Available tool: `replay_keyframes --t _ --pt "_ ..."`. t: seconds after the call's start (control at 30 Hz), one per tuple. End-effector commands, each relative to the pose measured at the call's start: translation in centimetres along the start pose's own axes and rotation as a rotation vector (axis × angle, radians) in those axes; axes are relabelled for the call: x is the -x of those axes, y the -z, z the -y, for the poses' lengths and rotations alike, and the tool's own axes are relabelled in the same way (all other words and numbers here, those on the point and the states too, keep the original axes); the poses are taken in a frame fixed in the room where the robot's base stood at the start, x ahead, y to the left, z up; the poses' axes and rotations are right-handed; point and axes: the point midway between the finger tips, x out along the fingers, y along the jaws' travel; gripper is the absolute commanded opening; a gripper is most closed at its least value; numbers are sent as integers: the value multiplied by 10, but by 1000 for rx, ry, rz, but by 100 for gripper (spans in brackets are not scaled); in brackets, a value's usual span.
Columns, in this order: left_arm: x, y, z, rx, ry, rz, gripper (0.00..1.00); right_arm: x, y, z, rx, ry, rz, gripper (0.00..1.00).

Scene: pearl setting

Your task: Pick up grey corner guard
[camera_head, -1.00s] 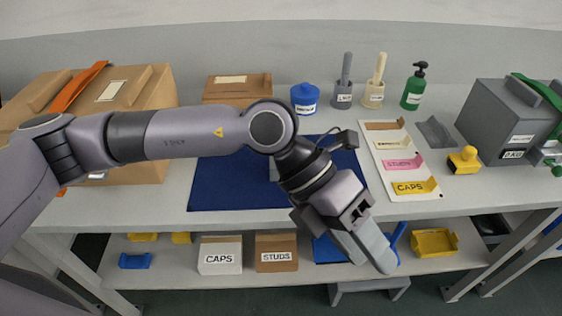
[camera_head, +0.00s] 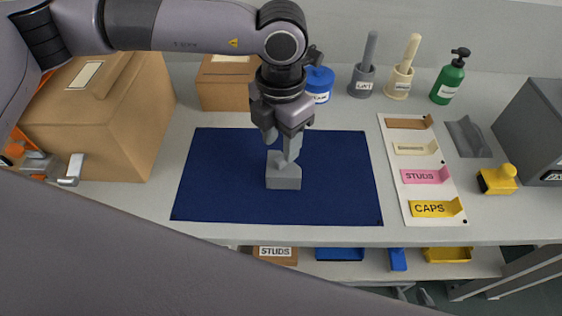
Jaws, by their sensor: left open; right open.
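A small grey piece (camera_head: 284,180) with a raised back stands on the blue mat (camera_head: 225,180); it looks like the corner guard. A darker grey bent piece (camera_head: 468,138) lies on the bench to the right of the white board, so I cannot be sure which one is meant. My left gripper (camera_head: 281,148) points down over the piece on the mat. Its jaws are open and they partly hide the top of that piece. I cannot tell whether a finger touches it. My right gripper is not in view.
Cardboard boxes (camera_head: 115,125) stand left and behind the mat. A blue tub (camera_head: 319,82), brush holders and a green bottle (camera_head: 449,80) line the back. The white board (camera_head: 395,160) holds labelled pieces. A yellow stamp-like object (camera_head: 497,180) is at right. My own arm link covers the lower left.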

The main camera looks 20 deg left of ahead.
Motion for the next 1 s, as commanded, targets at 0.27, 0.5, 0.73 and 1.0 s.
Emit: replay_keyframes --t 0.27,0.5,0.73,1.0 --pt "-38 3 0 0 1 -2 46 5 6 0 0 0 1 43" --pt "-44 3 0 0 2 1 46 4 7 0 0 0 -2 43" --pt "-43 3 0 0 2 0 0 4 8 0 1 0 -4 43" --pt "-43 3 0 0 2 1 0 4 8 0 1 0 -4 43"
